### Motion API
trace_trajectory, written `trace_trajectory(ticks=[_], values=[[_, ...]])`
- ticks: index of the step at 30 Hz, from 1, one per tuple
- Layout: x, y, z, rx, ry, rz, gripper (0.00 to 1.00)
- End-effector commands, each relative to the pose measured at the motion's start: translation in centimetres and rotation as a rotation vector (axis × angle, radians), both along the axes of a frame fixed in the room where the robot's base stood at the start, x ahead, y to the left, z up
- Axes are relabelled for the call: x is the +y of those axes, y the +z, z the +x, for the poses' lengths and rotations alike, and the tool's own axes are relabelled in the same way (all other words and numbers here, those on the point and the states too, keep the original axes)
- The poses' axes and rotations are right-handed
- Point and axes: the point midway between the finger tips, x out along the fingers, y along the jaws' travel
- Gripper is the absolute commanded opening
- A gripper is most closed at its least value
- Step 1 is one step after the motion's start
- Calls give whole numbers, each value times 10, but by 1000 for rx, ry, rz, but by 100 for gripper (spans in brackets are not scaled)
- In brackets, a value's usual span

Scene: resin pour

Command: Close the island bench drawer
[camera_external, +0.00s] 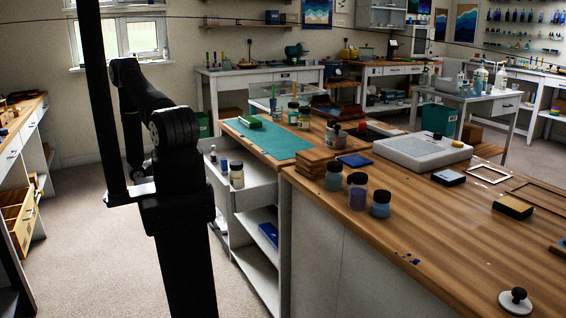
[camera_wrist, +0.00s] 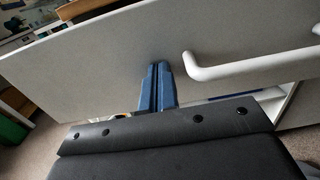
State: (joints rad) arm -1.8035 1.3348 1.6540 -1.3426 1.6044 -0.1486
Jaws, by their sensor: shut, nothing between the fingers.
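The island bench drawer (camera_external: 252,194) stands pulled out at the left end of the bench in the external view, with several small jars inside. In the wrist view its pale front panel (camera_wrist: 100,55) fills the upper part, tilted across the picture. Its white bar handle (camera_wrist: 250,67) is to the right of my fingers. My gripper (camera_wrist: 158,66) has its blue fingers shut together and empty, pointing at the drawer front left of the handle. I cannot tell whether the tips touch the panel. In the external view my gripper is hidden behind my arm.
Jars (camera_external: 357,192), a wooden block stack (camera_external: 318,162) and a green cutting mat (camera_external: 275,140) sit on the bench top. Open shelves (camera_external: 262,238) lie below the drawer. Carpeted floor (camera_external: 85,220) is clear left of my arm.

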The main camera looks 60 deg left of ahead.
Motion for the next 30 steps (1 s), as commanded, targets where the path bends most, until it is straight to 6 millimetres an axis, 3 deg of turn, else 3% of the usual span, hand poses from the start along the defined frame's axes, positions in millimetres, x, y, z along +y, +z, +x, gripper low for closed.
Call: trace_trajectory(ticks=[8, 21, 30], values=[[-1, 0, 39, -1, -7, -1, 0], [-2, 0, 138, -1, -8, 0, 0], [-1, 0, 176, -1, -4, 0, 0]])
